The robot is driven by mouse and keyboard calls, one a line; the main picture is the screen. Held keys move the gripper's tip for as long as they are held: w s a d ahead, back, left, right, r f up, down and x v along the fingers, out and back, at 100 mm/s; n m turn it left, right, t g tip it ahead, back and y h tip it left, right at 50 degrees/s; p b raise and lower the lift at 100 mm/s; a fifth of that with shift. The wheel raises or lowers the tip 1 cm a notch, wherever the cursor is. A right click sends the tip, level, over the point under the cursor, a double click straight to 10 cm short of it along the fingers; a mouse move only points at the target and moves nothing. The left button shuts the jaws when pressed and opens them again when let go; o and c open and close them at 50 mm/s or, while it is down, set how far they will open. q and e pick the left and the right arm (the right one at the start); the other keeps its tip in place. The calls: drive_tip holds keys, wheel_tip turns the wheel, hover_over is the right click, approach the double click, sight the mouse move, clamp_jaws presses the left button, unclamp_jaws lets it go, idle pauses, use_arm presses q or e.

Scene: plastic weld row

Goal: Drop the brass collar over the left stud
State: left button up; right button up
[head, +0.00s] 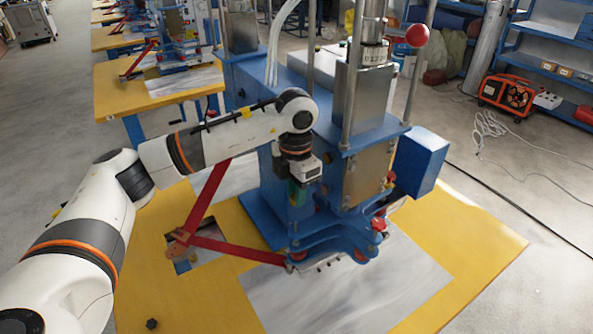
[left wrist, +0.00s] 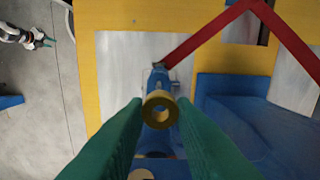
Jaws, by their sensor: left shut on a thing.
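The brass collar (left wrist: 160,110) is a yellow ring with a round hole, held between the green fingers of my left gripper (left wrist: 158,112) in the left wrist view. In the head view my left gripper (head: 297,192) points down beside the blue press, above its blue base. I cannot make out the collar there. A blue part of the press (left wrist: 157,78) lies beneath and just beyond the collar. I cannot clearly make out the left stud; the collar and fingers cover that spot.
The blue press (head: 345,130) with its steel columns stands close to the right of my left gripper. Red bars (head: 235,250) form an angle at its left. The yellow table (head: 480,235) has bare grey plates (head: 350,290) in front. A small dark nut (head: 151,324) lies near the front left.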

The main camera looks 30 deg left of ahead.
use_arm(q)
drive_tip(key=shift+s+d+f+b, duration=0.1)
drive_tip(key=shift+s+f+b, duration=0.05)
drive_tip(key=shift+f+b, duration=0.15)
drive_tip(key=shift+f, duration=0.25)
drive_tip(key=shift+f+b, duration=0.65)
drive_tip(key=shift+f, duration=0.2)
drive_tip(key=shift+f+b, duration=0.45)
drive_tip(key=shift+f, duration=0.45)
use_arm(e)
drive_tip(key=f, duration=0.2)
drive_tip(key=s, duration=0.1)
drive_tip(key=shift+s+d+f, duration=0.1)
drive_tip(key=shift+d+f, duration=0.2)
drive_tip(key=shift+f, duration=0.1)
drive_tip(key=shift+a, duration=0.3)
use_arm(q)
drive_tip(key=shift+b, duration=0.3)
use_arm(e)
drive_tip(key=shift+s+f, duration=0.1)
drive_tip(key=shift+f, duration=0.2)
drive_tip(key=shift+d, duration=0.2)
